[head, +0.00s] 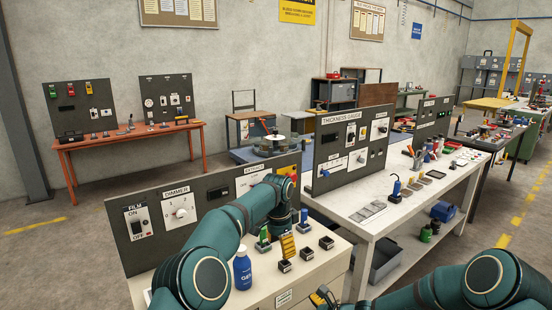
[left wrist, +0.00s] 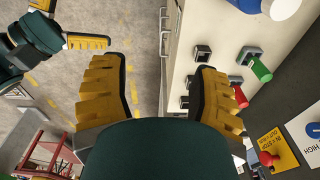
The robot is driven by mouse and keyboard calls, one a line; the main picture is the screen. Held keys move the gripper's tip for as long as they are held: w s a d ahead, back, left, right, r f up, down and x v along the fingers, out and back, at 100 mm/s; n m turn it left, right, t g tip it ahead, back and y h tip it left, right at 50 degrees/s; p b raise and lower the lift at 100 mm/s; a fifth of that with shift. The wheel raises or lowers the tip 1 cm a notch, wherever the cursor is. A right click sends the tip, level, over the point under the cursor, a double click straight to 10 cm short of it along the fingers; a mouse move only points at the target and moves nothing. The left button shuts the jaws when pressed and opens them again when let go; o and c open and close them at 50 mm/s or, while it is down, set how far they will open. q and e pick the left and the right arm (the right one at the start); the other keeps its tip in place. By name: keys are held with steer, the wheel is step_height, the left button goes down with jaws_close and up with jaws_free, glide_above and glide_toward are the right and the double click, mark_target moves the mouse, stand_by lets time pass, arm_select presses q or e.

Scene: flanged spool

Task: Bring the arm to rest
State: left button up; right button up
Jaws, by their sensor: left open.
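My left arm (head: 235,235) reaches in from the bottom left over the near worktop and bends down at the wrist. Its left gripper (head: 288,245) points down beside the small switch blocks. In the left wrist view the two yellow fingers (left wrist: 160,95) are wide apart with nothing between them. They look down past the worktop's edge, part over floor. My right gripper (head: 320,297) shows only in part at the bottom of the head view. In the left wrist view its yellow fingers (left wrist: 68,25) are apart at the top left.
The near worktop (head: 310,272) carries a blue bottle (head: 242,268), green-topped switch (head: 263,242) and several black blocks. A dimmer panel (head: 165,212) stands behind. The thickness gauge bench (head: 400,215) is to the right. Bare floor lies left.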

arm_select(q)
steer(key=s+a+f+n+h, duration=0.1)
steer(key=s+f+n+h, duration=0.1)
steer(key=s+f, duration=0.5)
steer(key=s+f+n+h, duration=0.15)
steer(key=s+f, duration=0.25)
steer(key=f, duration=0.7)
steer(key=s+a+f+n, duration=0.2)
steer(key=s+a+n, duration=0.1)
steer(key=s, duration=0.5)
steer(key=s+a+f+n+t, duration=0.1)
steer(key=s+a+n, duration=0.3)
steer(key=s, duration=0.5)
steer(key=s+a+f+n, duration=0.3)
steer(key=s+f, duration=0.1)
steer(key=s, duration=0.4)
steer(key=shift+s+a, duration=0.15)
steer(key=shift+a, duration=0.15)
arm_select(e)
steer(key=s+d+f+n+g+h, duration=0.1)
steer(key=s+f+n+g+h, duration=0.1)
steer(key=s+n, duration=0.8)
steer(key=s+d+f+n+g+h, duration=0.1)
steer(key=s+f+n+h, duration=0.3)
steer(key=s+n, duration=0.7)
steer(key=s+f+g, duration=0.1)
steer(key=s+f, duration=0.1)
steer(key=s, duration=0.2)
steer(key=shift+d, duration=0.15)
steer(key=shift+f, duration=0.1)
